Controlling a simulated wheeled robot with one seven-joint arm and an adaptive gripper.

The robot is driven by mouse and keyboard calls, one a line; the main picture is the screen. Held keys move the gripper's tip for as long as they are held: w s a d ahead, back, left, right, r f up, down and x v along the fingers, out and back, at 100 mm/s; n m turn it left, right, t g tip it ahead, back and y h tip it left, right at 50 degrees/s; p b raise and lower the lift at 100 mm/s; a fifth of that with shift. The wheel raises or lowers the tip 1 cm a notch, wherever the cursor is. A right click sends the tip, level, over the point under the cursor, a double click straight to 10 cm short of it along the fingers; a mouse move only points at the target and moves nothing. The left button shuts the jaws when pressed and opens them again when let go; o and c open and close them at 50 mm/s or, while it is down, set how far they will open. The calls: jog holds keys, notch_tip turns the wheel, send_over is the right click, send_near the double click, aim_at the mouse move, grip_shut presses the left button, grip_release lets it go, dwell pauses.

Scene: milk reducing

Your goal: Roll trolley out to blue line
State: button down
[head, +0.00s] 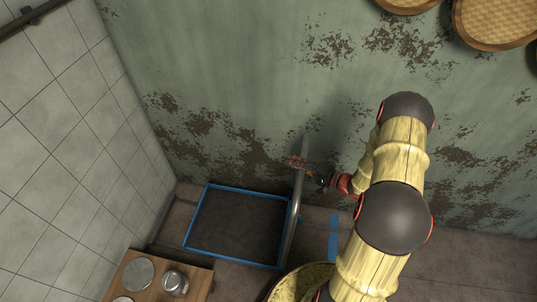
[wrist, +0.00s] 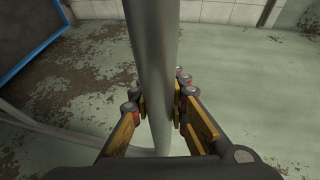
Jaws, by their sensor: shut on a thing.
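The trolley has a dark flat deck with a blue rim (head: 197,222) and stands on the floor by the wall. Its grey metal handle bar (head: 294,215) rises at the deck's right side. My gripper (head: 299,163) is shut on this bar near its upper part. In the wrist view the fingers (wrist: 161,105) close around the grey bar (wrist: 157,50) from both sides, and the trolley's blue rim (wrist: 38,50) shows at the left edge. The blue line (head: 333,236) is a stripe on the floor to the right of the bar, apart from the deck. My arm hides part of the floor there.
A wooden stand (head: 198,284) with metal jars (head: 174,282) is at the lower left, close to the trolley. A tiled wall (head: 70,130) borders the left and a peeling green wall (head: 240,80) the back. Floor (head: 470,262) at the right looks clear.

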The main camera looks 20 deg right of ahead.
jog(key=s+d+p, duration=0.2)
jog(key=s+d, duration=0.6)
jog(key=d, duration=0.3)
jog(key=s+d+p, duration=0.1)
jog(key=s+d, duration=0.8)
jog(key=d, duration=0.3)
jog(key=shift+s+d+f+p, duration=0.15)
jog(key=shift+d+f+p, duration=0.1)
jog(key=shift+p, duration=0.1)
jog(key=c, duration=1.7)
grip_release()
jog(key=shift+r, duration=0.15)
jog(key=shift+o, duration=0.2)
jog(key=shift+d, duration=0.15)
jog(key=v, duration=1.2)
jog(key=shift+r, duration=0.1)
